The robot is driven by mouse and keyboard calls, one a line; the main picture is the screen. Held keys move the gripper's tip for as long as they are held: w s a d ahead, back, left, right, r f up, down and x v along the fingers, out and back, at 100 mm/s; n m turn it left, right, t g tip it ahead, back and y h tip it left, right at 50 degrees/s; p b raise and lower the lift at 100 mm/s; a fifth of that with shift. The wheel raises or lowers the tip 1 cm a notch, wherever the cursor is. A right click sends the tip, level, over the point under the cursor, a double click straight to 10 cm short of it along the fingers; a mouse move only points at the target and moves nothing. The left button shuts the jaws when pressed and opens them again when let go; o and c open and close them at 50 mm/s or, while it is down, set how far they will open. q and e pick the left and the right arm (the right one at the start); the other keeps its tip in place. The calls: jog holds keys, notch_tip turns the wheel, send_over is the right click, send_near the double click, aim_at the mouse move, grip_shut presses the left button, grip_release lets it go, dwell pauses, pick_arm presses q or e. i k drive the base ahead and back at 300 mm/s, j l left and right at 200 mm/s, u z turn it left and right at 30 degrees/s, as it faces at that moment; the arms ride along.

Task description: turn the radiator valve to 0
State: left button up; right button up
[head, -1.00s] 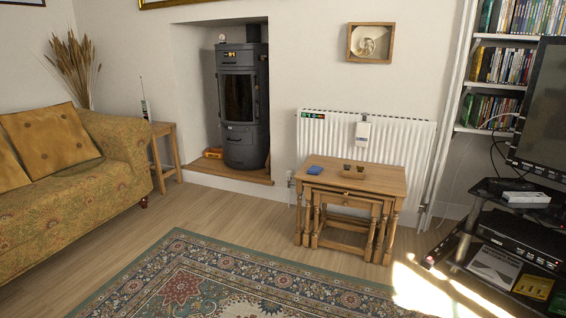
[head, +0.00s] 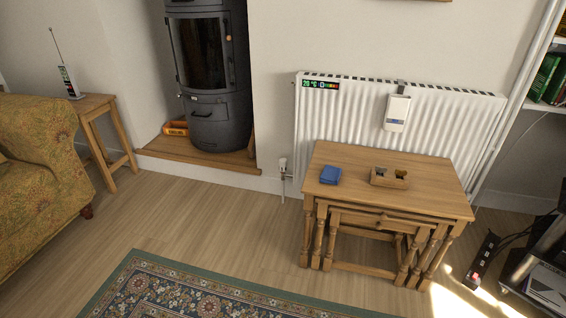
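The white radiator (head: 350,117) is on the wall right of the stove alcove. A small white valve (head: 283,165) sits low at the radiator's left end, on a thin pipe running down to the floor. Its markings are too small to read. Neither of my grippers shows in the head view.
A wooden nest of tables (head: 405,218) stands in front of the radiator, with a blue item (head: 330,175) and a small wooden box (head: 388,178) on top. The wood stove (head: 213,75) is left of the valve. Bare floor (head: 215,215) lies before the valve, with a patterned rug (head: 200,290) nearer.

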aim_at(282, 162)
jog(key=i+j+z, duration=0.1)
jog(key=i+j, duration=0.6)
jog(key=i+j+z, duration=0.15)
jog(key=i+j, duration=0.5)
jog(key=j, duration=0.2)
jog(key=i+j+z, duration=0.15)
jog(key=i+j, duration=0.2)
jog(key=i+j+z, duration=0.1)
jog(key=i+j, duration=0.2)
jog(key=j, duration=0.2)
jog(key=i+j, duration=0.3)
jog(key=j, duration=0.2)
jog(key=i+j+z, duration=0.15)
jog(key=j, duration=0.3)
jog(key=i, duration=0.1)
